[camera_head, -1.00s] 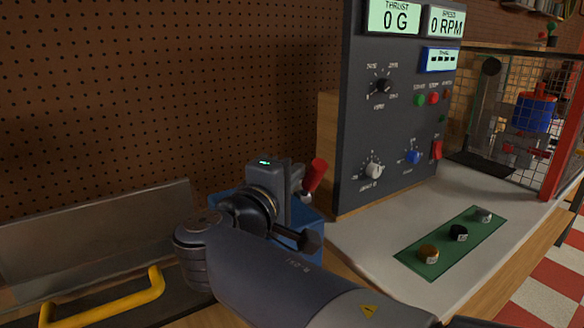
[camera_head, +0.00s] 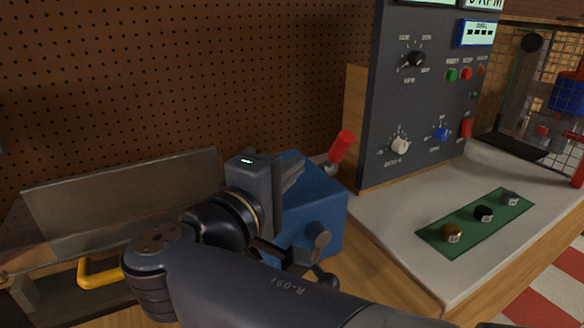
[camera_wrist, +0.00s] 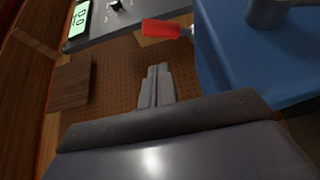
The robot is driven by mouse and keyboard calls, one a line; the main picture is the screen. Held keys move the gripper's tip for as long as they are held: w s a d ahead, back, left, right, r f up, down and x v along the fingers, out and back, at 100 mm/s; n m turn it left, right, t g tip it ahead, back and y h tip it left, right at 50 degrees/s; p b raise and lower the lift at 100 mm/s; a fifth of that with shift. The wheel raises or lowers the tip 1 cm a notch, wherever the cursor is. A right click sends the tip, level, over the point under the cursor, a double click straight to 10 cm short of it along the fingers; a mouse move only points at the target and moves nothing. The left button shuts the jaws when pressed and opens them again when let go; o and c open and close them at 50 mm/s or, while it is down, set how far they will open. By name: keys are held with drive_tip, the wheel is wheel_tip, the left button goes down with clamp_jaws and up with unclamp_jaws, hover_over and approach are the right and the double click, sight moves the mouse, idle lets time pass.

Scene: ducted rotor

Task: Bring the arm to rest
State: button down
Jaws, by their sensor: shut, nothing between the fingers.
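My gripper (camera_head: 292,172) is at the end of my arm, in the middle of the head view, in front of the brown pegboard. Its fingers point to the right, near the top of a blue box-shaped machine (camera_head: 325,215). In the wrist view the two fingers (camera_wrist: 156,87) are together with nothing between them. The blue machine (camera_wrist: 245,50) fills the right side of that view, beside the fingers. I cannot tell whether they touch it. My forearm covers the lower part of the head view and hides part of the machine.
A red-handled lever (camera_head: 341,148) rises behind the blue machine. The dark control panel (camera_head: 425,95) stands right of it. A green mat (camera_head: 470,222) with several small weights lies on the pale bench. A wire cage (camera_head: 535,95) is at right; a yellow handle (camera_head: 100,275) is at lower left.

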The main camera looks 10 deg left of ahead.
drive_tip(key=x, duration=1)
drive_tip(key=shift+w+d, duration=0.25)
